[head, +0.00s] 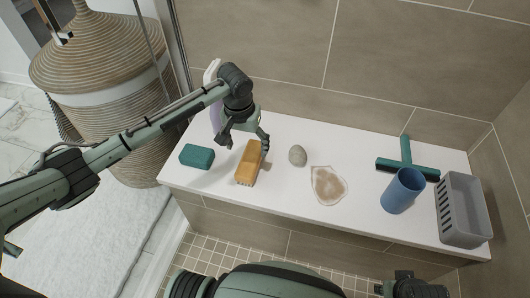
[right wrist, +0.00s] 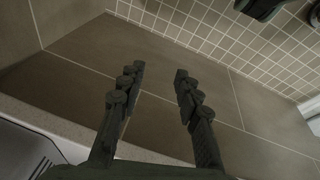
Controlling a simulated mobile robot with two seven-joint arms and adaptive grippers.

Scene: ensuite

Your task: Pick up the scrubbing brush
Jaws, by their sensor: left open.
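The scrubbing brush (head: 248,163) has an orange-brown wooden back and lies on the white bench (head: 350,225), left of its middle, in the head view. My left gripper (head: 247,141) is open just above the brush's far end, its fingers spread to either side. I cannot tell whether a finger touches the brush. My right gripper shows in the right wrist view (right wrist: 158,85), open and empty, facing the tiled wall and floor. It also shows low at the right in the head view.
A teal soap bar (head: 197,156) lies left of the brush, with a pale bottle (head: 214,112) behind. A wicker basket (head: 100,60) stands left.

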